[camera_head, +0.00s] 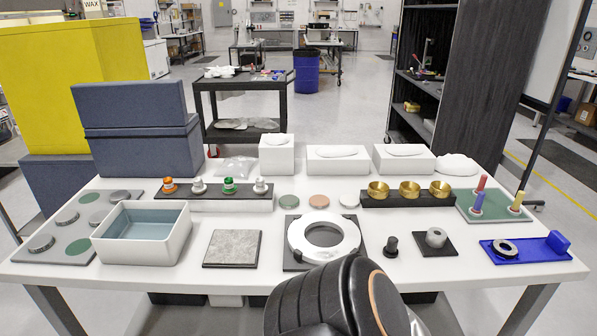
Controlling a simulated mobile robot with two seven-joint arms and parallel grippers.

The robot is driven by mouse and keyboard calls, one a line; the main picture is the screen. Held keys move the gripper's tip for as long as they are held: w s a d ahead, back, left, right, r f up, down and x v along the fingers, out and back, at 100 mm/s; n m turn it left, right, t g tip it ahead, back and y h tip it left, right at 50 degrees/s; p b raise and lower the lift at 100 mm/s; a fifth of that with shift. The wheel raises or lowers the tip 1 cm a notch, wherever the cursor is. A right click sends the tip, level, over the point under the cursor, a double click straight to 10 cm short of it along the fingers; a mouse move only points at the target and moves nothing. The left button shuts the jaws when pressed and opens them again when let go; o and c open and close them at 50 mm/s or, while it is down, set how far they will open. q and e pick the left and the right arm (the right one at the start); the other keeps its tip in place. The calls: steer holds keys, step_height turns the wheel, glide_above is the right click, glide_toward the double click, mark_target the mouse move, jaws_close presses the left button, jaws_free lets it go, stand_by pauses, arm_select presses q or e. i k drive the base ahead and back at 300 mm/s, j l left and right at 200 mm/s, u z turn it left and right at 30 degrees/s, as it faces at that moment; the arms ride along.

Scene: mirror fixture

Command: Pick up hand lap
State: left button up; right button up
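I cannot tell for certain which item is the hand lap. A small dark knobbed piece (391,247) stands upright near the front edge of the white table (205,287), right of the white ring (298,232). Just right of it, a grey cylindrical piece (436,237) with a hole sits on a black square pad (447,250). No gripper fingers show in the view.
A white tray (188,240) with bluish liquid and a grey tile (232,247) lie to the left. A blue plate (533,252) holding a dark ring is at the right. Brass cups (410,188), bottles and white boxes (276,156) line the back. Bare tabletop lies between the items.

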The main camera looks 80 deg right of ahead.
mark_target(391, 251)
steer(key=z, duration=3.25)
